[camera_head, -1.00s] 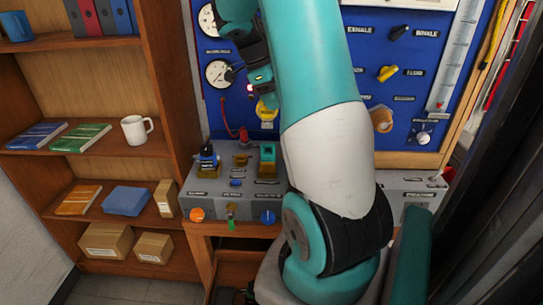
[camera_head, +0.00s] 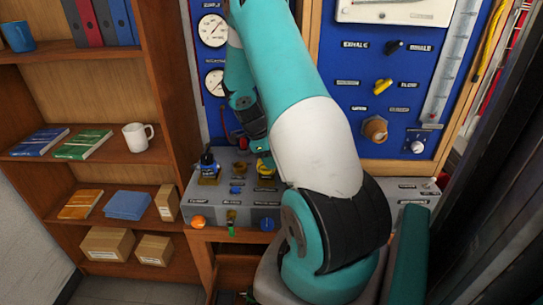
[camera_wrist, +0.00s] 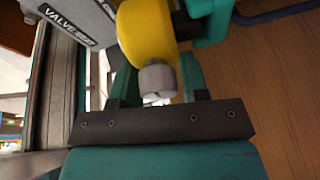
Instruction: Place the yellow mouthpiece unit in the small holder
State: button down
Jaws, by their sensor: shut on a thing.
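The yellow mouthpiece unit (camera_head: 265,164) is at my gripper (camera_head: 262,150), low over the right part of the grey bench. In the wrist view the yellow unit (camera_wrist: 146,30), round with a pale grey end, sits between my teal fingers (camera_wrist: 158,75). A small brown holder (camera_head: 240,167) stands left of it on the bench and looks empty. Another brown holder (camera_head: 267,183) shows just under the yellow unit. I cannot tell whether they touch. A teal part (camera_wrist: 210,22) is beside the yellow unit; what it belongs to is unclear.
A blue and black unit (camera_head: 208,167) stands in a holder at the bench's left. The grey bench (camera_head: 215,195) has small knobs along its front. The blue gauge panel (camera_head: 350,60) rises behind. A wooden shelf (camera_head: 170,110) stands to the left. My arm hides the bench's middle.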

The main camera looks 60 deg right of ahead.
jog(key=c, duration=0.9)
grip_release()
jog(key=shift+d, duration=0.1)
jog(key=b+v, duration=0.3)
jog(key=v, duration=0.9)
jog(key=w+a+r+n+t, duration=0.1)
jog(key=w+a+n, duration=0.1)
jog(key=a+n, duration=0.3)
jog(key=w+a+r+n+t, duration=0.1)
jog(key=w+a+r+n, duration=0.1)
jog(key=a+n, duration=0.3)
jog(key=s+a+r+n+t+y, duration=0.2)
jog(key=a+n, duration=0.9)
jog(key=a, duration=0.6)
jog(key=s+a+r+n+y, duration=0.1)
jog(key=s+a+n, duration=0.4)
jog(key=n, duration=0.1)
jog(key=s+a+n+y, duration=0.2)
jog(key=s+a+n, duration=0.3)
jog(key=a+n, duration=0.1)
jog(key=s+a+r+n+y, duration=0.1)
jog(key=s+a+n, duration=0.4)
jog(key=a+n, duration=0.1)
jog(key=shift+s+a+r+g+y, duration=0.15)
jog(key=shift+r+g+y, duration=0.15)
jog(key=shift+r, duration=0.05)
